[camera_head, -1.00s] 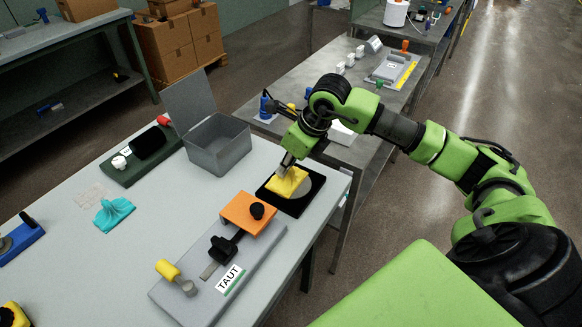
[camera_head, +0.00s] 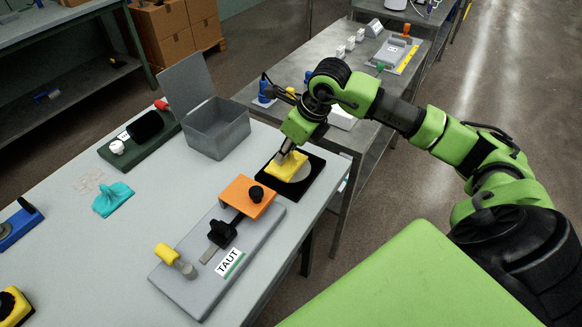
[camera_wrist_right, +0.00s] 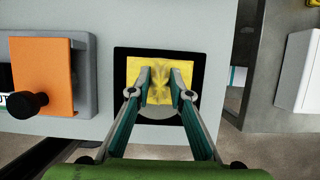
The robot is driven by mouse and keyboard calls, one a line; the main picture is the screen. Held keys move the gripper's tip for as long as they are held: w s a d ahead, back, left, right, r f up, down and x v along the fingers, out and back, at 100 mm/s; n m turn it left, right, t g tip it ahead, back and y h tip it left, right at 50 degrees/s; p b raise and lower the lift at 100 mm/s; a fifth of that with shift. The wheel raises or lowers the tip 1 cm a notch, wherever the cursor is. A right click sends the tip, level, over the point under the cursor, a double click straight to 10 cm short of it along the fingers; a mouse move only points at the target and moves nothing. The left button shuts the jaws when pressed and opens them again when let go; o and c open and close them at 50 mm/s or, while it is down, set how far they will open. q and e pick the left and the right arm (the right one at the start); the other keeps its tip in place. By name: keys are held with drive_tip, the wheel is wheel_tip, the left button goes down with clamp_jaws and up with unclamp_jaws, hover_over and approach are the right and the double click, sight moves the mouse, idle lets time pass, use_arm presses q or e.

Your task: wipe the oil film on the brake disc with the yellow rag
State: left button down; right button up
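The yellow rag (camera_head: 284,166) lies spread over part of the pale round brake disc (camera_head: 303,175), which sits on a black square mat (camera_head: 268,189) near the table's edge. In the right wrist view the rag (camera_wrist_right: 136,72) covers the far part of the disc, and a grey strip of disc (camera_wrist_right: 160,113) shows below it. My right gripper (camera_wrist_right: 160,82) has its two fingers on the rag, with a pinched, wrinkled fold of cloth between the tips. It also shows in the head view (camera_head: 283,156). I cannot make out any oil film. My left gripper is not in view.
An orange block with a black knob (camera_head: 240,197) on a grey plate marked TAUT is close beside the mat. A grey open box (camera_head: 217,140) stands behind. A teal cloth (camera_head: 113,199) lies on the left. A second table (camera_head: 300,75) stands beyond.

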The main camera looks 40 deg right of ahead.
clamp_jaws()
drive_tip(key=shift+r+p, duration=1.55)
drive_tip(key=shift+r, duration=0.95)
